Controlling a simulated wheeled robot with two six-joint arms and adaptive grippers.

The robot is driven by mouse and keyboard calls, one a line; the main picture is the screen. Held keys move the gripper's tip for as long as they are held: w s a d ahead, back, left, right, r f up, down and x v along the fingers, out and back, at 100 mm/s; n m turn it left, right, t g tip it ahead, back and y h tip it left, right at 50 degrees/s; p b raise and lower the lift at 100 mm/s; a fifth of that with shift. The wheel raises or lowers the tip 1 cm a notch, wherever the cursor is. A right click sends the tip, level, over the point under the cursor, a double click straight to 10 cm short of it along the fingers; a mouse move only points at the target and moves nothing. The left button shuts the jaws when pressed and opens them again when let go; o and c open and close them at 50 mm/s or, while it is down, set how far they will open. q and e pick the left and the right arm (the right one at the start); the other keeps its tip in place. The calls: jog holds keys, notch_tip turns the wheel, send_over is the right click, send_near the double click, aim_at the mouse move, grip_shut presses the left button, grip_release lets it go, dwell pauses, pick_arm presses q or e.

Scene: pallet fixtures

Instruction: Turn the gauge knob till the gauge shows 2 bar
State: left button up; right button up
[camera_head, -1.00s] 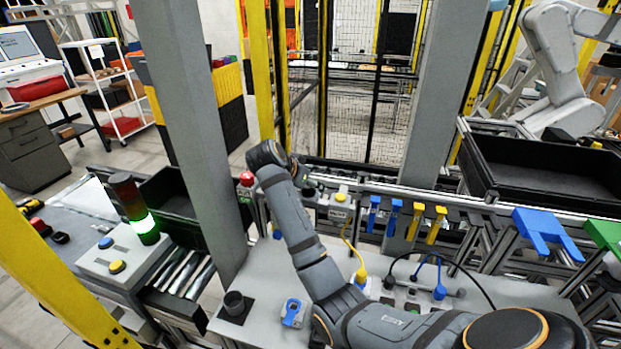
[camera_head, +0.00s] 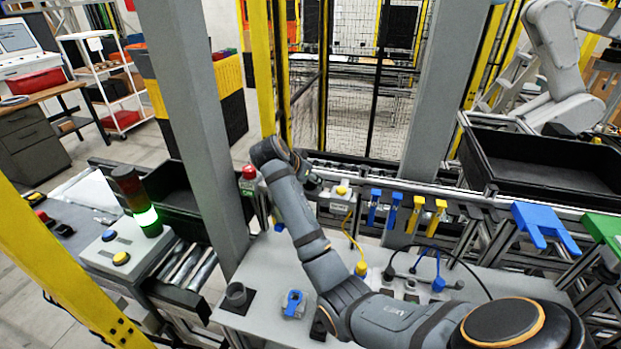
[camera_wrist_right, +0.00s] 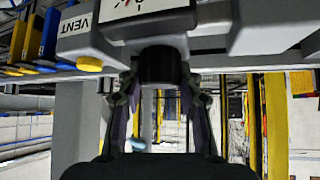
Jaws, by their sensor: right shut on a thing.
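The gauge knob (camera_wrist_right: 160,66) is a short black cylinder under the gauge in the right wrist view. The gauge (camera_wrist_right: 140,8) is cut off by the top edge; part of its pale dial and dark markings show, but I cannot read the pressure. My right gripper (camera_wrist_right: 160,78) has a finger on each side of the knob and is shut on it. In the head view my right arm reaches up and left to the rail fixtures, and its wrist hides the gauge and knob. My left gripper is out of view.
A grey VENT box with a yellow button (camera_wrist_right: 89,64) is beside the gauge. In the head view, a red button (camera_head: 248,172) is left of my wrist, and blue hooks (camera_head: 375,207) hang to the right. A grey post (camera_head: 200,130) stands left of my arm.

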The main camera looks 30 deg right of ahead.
jog(key=n+t+y, duration=0.1)
jog(key=n+t, duration=0.1)
jog(key=n, duration=0.1)
jog(key=n+t+y, duration=0.1)
jog(key=n+y, duration=0.1)
jog(key=n, duration=0.1)
jog(key=shift+t, duration=0.4)
jog(key=n+y, duration=0.2)
jog(key=n, duration=0.1)
jog(key=n+t+y, duration=0.1)
jog(key=n+y, duration=0.1)
jog(key=n, duration=0.1)
jog(key=shift+t, duration=0.3)
jog(key=shift+y, duration=0.3)
jog(key=o, duration=1.2)
jog(key=shift+s+r, duration=0.1)
jog(key=shift+s, duration=0.05)
